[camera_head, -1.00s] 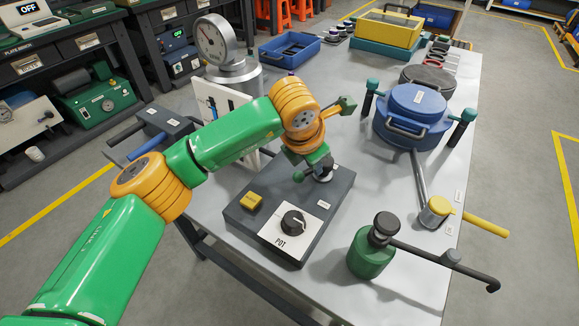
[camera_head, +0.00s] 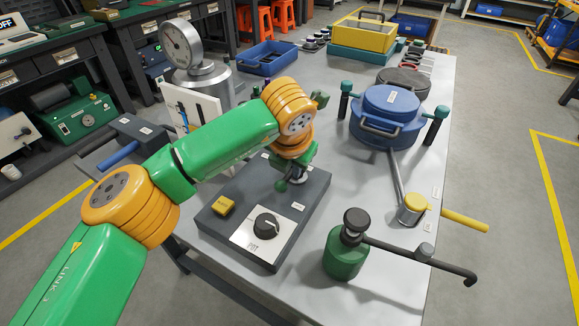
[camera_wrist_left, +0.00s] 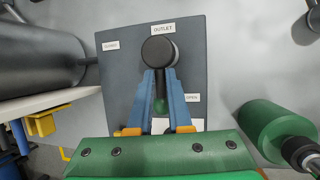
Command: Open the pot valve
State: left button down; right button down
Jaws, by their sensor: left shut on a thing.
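The pot valve looks to be the dark round hub (camera_wrist_left: 160,50) on the grey box (camera_head: 321,184), with a short lever ending in a green tip (camera_wrist_left: 161,106). A label reading OUTLET sits above the hub, one reading OPEN at its lower right, and a small blurred one at its left. My left gripper (camera_wrist_left: 162,98) has its blue fingers shut on the lever, one on each side. In the head view the green lever tip (camera_head: 281,187) shows below my left wrist, pointing towards the front left. My right gripper is out of view.
The box also carries a black POT dial (camera_head: 267,226) and a yellow button (camera_head: 223,205). A green bottle (camera_head: 345,257) stands in front right. A yellow-handled fitting (camera_head: 413,207) joins the blue pot (camera_head: 388,118). A gauge (camera_head: 182,45) stands behind my arm.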

pick_arm(q)
jog(key=shift+w+r, duration=0.15)
jog(key=shift+r, duration=0.15)
jog(key=c, duration=0.9)
grip_release()
jog(key=shift+o, duration=0.3)
jog(key=shift+w+d+f, duration=0.1)
jog(key=shift+d+f, duration=0.1)
jog(key=shift+f, duration=0.05)
jog(key=v, duration=0.7)
jog(key=shift+b, duration=0.45)
